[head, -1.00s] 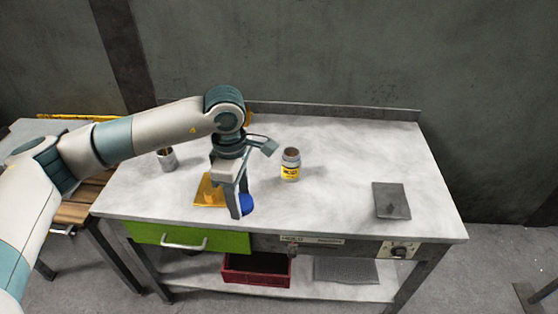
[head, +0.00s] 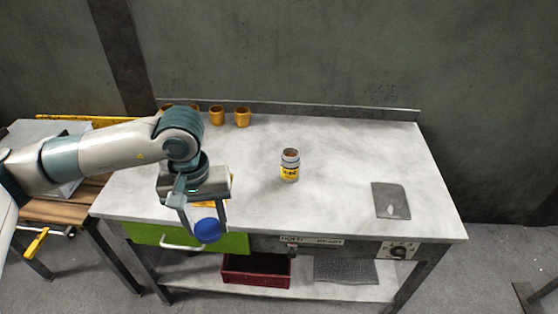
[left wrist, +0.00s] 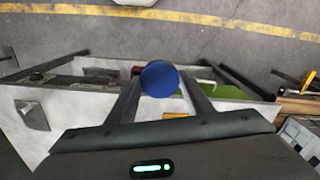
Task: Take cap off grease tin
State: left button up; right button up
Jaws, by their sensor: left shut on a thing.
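The grease tin (head: 290,170) stands upright on the workbench, a grey tin with a yellow label. Its top is open and shows brown inside. The blue cap (head: 207,230) is apart from the tin, held between the fingers of my left gripper (head: 204,222) near the bench's front edge, left of the tin. In the left wrist view the round blue cap (left wrist: 160,79) sits between the two fingertips. My right gripper is not in view.
Several orange cups (head: 242,117) stand along the back of the workbench (head: 330,150). A grey plate (head: 391,201) lies at the right. A green drawer (head: 235,243) and a red crate (head: 256,269) are below. The bench middle around the tin is clear.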

aim_at(291, 160)
jog(key=i+j+z, duration=0.85)
jog(key=i+j, duration=0.05)
jog(key=i, duration=0.1)
